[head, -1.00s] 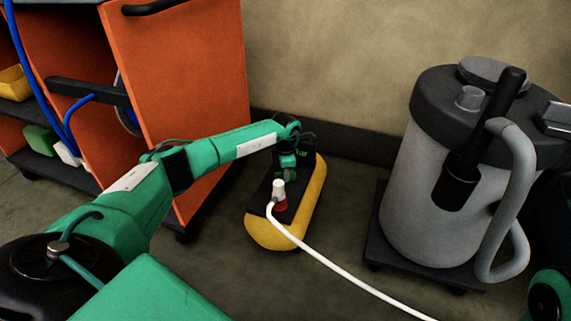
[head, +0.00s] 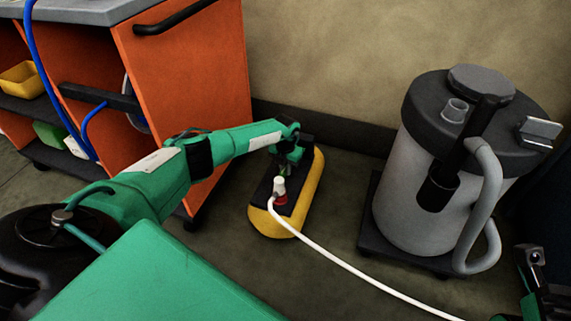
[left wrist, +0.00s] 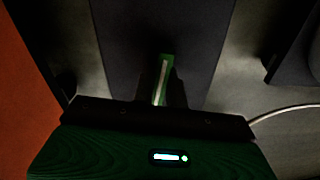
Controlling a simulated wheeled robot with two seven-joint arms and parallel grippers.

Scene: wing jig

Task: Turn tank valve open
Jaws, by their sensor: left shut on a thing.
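The yellow tank (head: 312,190) with a dark top lies on the floor in the middle of the head view. A white fitting with a red base (head: 280,194) stands on its near end. My left gripper (head: 288,170) reaches down over the tank's far part. In the left wrist view a narrow green valve handle (left wrist: 164,75) with a pale stripe sits at the fingers, and the gripper is shut on it. The fingers and arm hide most of the valve, so its angle is hard to tell. Part of my right arm shows at the lower right, its fingers unclear.
A white hose (head: 360,270) runs from the fitting across the floor to the lower right. A grey vacuum canister (head: 400,195) stands on a dark wheeled base at the right. An orange cart (head: 190,90) stands at the left. Open floor lies in front of the tank.

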